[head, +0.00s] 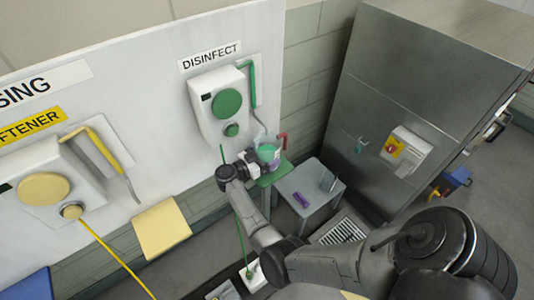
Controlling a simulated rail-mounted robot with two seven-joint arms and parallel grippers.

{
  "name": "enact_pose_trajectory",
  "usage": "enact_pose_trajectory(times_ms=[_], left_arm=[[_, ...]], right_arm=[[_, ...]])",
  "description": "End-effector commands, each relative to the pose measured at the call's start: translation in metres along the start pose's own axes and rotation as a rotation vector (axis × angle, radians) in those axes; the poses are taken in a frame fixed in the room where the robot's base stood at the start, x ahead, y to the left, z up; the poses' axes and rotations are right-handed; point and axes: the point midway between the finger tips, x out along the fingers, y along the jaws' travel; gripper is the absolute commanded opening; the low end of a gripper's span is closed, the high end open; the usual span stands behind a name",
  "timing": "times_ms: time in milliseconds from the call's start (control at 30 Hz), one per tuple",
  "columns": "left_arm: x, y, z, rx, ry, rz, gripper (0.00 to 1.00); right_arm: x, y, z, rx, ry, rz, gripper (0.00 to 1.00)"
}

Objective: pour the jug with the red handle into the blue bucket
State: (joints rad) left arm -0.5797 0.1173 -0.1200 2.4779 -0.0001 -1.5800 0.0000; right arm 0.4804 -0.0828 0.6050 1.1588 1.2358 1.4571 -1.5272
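A clear jug with green contents (267,152) and a red handle (282,141) is at the green shelf (272,176), below the green-knobbed disinfect dispenser. Its handle points right, away from my gripper. My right gripper (254,161) is at the jug's left side, touching or very close to it. The fingertips are too small and partly hidden to tell whether they are closed on it. I cannot tell whether the jug rests on the shelf. My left gripper is out of view. A small blue container-like object (455,180) is at the far right; I cannot tell whether it is the bucket.
The disinfect dispenser (221,105) with a green bent pipe is on the white wall panel. A yellow dispenser (52,185) and yellow shelf (161,229) are left. A grey table (311,197) holds a purple item and a cup. A steel cabinet (400,100) stands right.

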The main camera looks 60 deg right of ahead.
Motion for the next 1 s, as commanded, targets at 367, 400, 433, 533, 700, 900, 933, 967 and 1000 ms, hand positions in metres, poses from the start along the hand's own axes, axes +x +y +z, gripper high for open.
enact_pose_trajectory(times_ms=[367, 400, 433, 533, 700, 900, 933, 967, 1000], left_arm=[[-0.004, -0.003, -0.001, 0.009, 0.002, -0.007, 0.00], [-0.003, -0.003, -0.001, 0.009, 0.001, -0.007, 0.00], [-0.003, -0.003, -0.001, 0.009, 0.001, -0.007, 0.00], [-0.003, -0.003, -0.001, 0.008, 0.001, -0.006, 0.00], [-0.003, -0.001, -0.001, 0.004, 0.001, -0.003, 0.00], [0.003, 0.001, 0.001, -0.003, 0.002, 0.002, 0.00], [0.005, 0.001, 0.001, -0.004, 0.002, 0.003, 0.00], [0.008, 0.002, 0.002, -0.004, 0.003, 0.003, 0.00], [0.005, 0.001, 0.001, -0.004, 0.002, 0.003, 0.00]], right_arm=[[0.003, -0.001, 0.000, 0.002, 0.000, -0.001, 0.54], [0.003, -0.001, 0.002, 0.002, 0.000, -0.001, 0.54], [0.003, -0.001, 0.003, 0.001, 0.000, -0.001, 0.54], [0.003, 0.000, 0.004, 0.001, -0.001, -0.001, 0.96], [0.003, 0.000, 0.003, 0.000, -0.001, -0.001, 1.00], [0.004, 0.000, 0.005, 0.002, 0.001, -0.001, 1.00], [0.004, 0.000, 0.006, 0.002, 0.002, -0.001, 1.00], [0.004, 0.000, 0.007, 0.003, 0.002, -0.001, 1.00], [-0.004, -0.001, 0.005, 0.001, -0.002, -0.003, 1.00]])
